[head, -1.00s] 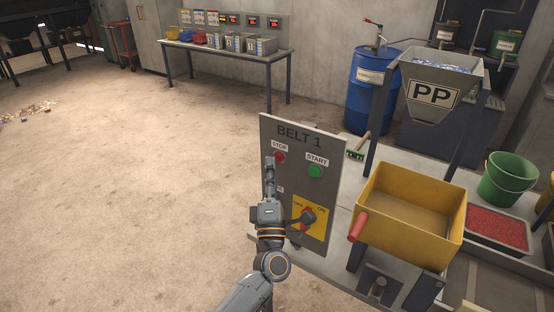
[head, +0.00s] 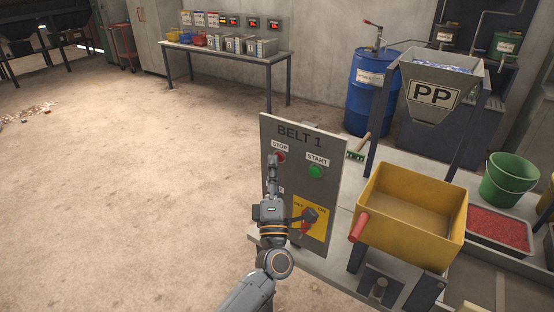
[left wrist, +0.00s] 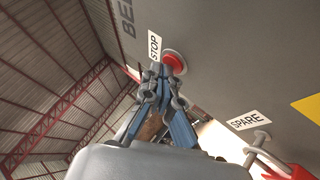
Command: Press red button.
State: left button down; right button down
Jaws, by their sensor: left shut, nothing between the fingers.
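The red STOP button (head: 281,156) is at the upper left of the grey BELT 1 panel (head: 334,150). My left gripper (head: 272,162) is shut and empty, with its fingertips close beside the button in the head view. In the left wrist view the red button (left wrist: 175,62) sits under the STOP label, and the shut fingertips (left wrist: 161,72) overlap its lower left edge. I cannot tell whether they touch it or whether it is pushed in. My right gripper is not in view.
A green START button (head: 316,171) is to the right on the same panel. A rotary OFF/ON switch with a red handle (head: 305,229) is below, near my left wrist. A yellow bin (head: 410,225) stands right of the panel. Open floor lies to the left.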

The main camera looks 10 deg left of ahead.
pick_arm(q)
jog(key=shift+s, duration=0.1)
jog(key=shift+s+a+p, duration=0.25)
jog(key=shift+s+p, duration=0.1)
jog(key=shift+s, duration=0.4)
jog(key=shift+s+a+p, duration=0.3)
jog(key=shift+s, duration=0.5)
jog(key=shift+s+a+p, duration=0.25)
jog(key=shift+s+a, duration=0.05)
jog(key=shift+s, duration=0.45)
jog(key=shift+s+a+p, duration=0.3)
jog(key=shift+s, duration=0.5)
